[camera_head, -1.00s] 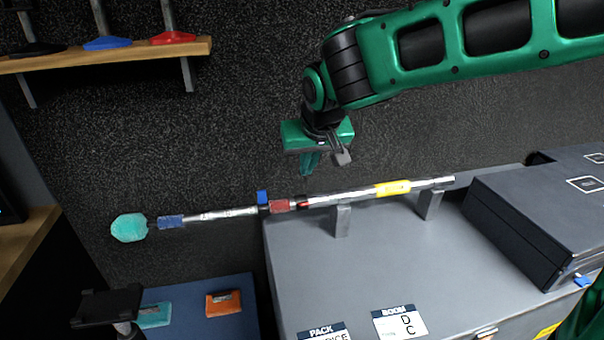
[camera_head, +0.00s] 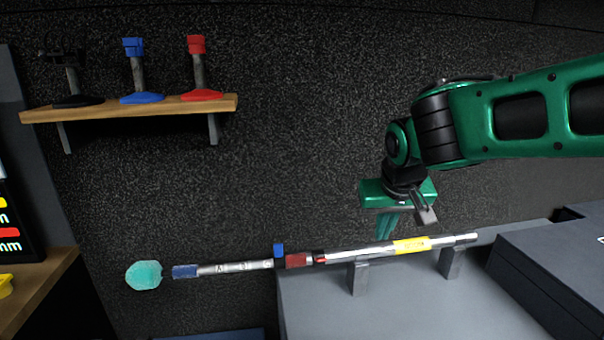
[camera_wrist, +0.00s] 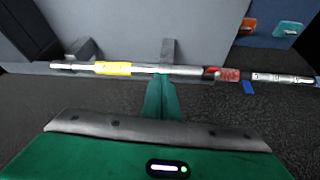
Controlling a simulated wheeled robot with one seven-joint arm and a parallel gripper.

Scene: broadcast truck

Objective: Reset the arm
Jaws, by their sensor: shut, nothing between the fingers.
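My gripper (camera_head: 386,226) is green, with its fingers pointing down and closed together with nothing between them. It hangs at the end of my green arm, in front of the dark textured wall. In the head view it is just above a long silver boom pole (camera_head: 345,253). In the wrist view the shut fingers (camera_wrist: 162,98) reach toward the pole (camera_wrist: 190,71), and I cannot tell how big the gap is.
A wooden shelf (camera_head: 130,108) at upper left holds black, blue and red stands. A grey case (camera_head: 555,270) sits at right on the grey top (camera_head: 420,310). A wooden counter (camera_head: 40,290) is at far left. The wall space between shelf and arm is clear.

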